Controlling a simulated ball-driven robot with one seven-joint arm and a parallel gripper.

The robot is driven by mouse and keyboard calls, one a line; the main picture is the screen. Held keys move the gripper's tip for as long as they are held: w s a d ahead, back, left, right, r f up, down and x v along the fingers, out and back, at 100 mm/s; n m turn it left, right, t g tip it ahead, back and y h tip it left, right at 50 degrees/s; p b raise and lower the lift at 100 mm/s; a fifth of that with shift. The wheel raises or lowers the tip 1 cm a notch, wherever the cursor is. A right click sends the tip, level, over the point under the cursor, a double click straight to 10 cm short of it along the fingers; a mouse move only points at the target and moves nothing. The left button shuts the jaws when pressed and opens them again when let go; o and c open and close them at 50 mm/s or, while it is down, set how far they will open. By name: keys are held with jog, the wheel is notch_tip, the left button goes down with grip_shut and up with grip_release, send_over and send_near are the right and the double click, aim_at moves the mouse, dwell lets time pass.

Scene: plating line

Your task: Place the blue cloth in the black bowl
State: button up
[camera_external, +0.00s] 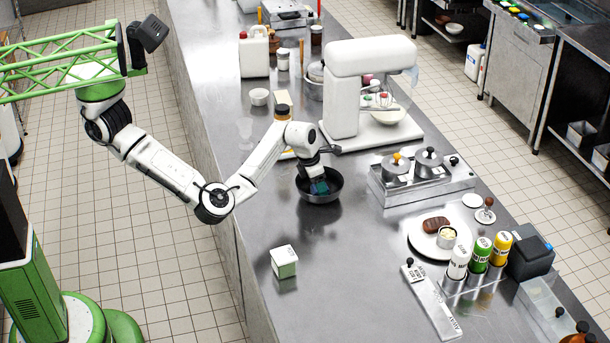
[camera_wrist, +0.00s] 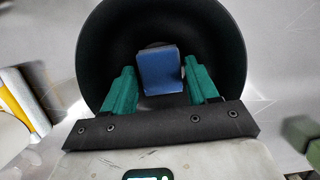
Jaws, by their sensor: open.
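The black bowl (camera_external: 320,194) stands upright on the steel counter; its dark inside fills the upper middle of the wrist view (camera_wrist: 215,45). The blue cloth (camera_wrist: 159,71) is a small folded block. In the wrist view it appears within the bowl's outline, between and a little beyond my gripper's green fingers. My gripper (camera_wrist: 163,88) is open, with a gap visible on each side of the cloth. In the external view my gripper (camera_external: 319,184) points down into the bowl, and its fingers largely hide the cloth there. Whether the cloth touches the bowl's bottom I cannot tell.
A white stand mixer (camera_external: 345,95) stands close behind the bowl. A steel unit with two lidded pots (camera_external: 425,185) is to the right. A small white and green box (camera_external: 284,262) sits nearer on the counter. The counter between box and bowl is clear.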

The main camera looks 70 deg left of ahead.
jog(key=v, duration=1.1)
jog(key=shift+r+b, duration=0.3)
jog(key=shift+r, duration=0.1)
jog(key=shift+s, duration=0.15)
